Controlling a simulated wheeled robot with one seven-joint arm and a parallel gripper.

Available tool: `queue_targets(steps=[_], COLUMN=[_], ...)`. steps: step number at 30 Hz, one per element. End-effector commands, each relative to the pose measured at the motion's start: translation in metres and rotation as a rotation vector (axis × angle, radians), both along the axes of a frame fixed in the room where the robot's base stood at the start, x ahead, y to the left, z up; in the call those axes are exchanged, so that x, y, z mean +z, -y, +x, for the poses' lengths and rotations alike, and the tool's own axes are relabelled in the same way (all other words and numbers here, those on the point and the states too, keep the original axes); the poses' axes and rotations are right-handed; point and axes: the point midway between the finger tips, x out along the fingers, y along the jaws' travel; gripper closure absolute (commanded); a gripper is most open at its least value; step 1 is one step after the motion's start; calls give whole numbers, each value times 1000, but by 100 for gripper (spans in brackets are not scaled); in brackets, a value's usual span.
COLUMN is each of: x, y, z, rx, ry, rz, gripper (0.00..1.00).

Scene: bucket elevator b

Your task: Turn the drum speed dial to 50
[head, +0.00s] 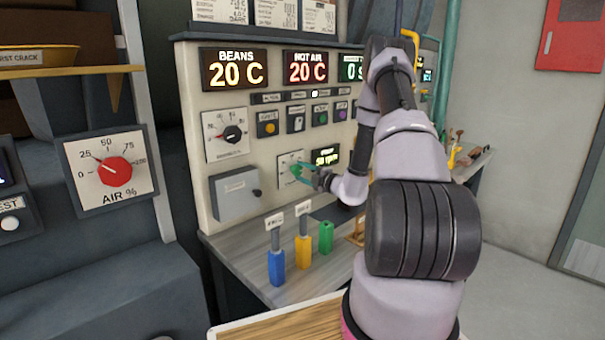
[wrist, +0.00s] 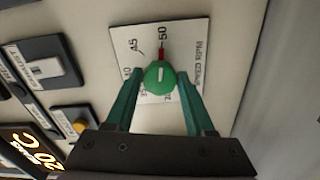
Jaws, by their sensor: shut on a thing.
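The drum speed dial (wrist: 160,78) is a round green knob on a white scale plate marked "SPEED RPM" (wrist: 187,48). In the wrist view its white line and a red pointer (wrist: 162,55) line up towards the 50 mark. My gripper (wrist: 160,80) has its two green fingers shut on the knob, one on each side. In the head view my gripper (head: 302,172) reaches the dial's plate (head: 286,161) from the right and partly hides the dial. A small display (head: 326,158) beside it seems to read 50 rpm.
Above the dial is a row of buttons (head: 320,116). A black knob (head: 232,134) and a grey box (head: 236,194) are to the left. Blue, yellow and green levers (head: 304,250) stand on the counter below. A red air dial (head: 114,171) is at far left.

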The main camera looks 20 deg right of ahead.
Motion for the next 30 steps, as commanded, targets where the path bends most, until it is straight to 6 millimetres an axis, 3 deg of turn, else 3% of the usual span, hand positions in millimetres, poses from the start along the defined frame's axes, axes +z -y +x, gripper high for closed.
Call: queue_targets(steps=[9, 10, 12, 23, 30], x=[-1, -1, -1, 0, -1], y=[1, 1, 1, 2, 18], z=[0, 0, 0, -4, -39], rx=[-3, -3, -2, -1, -5], ry=[-2, -2, -2, -1, -3], rz=[1, 0, 0, 0, 1], gripper=[100, 34, 17, 17, 17])
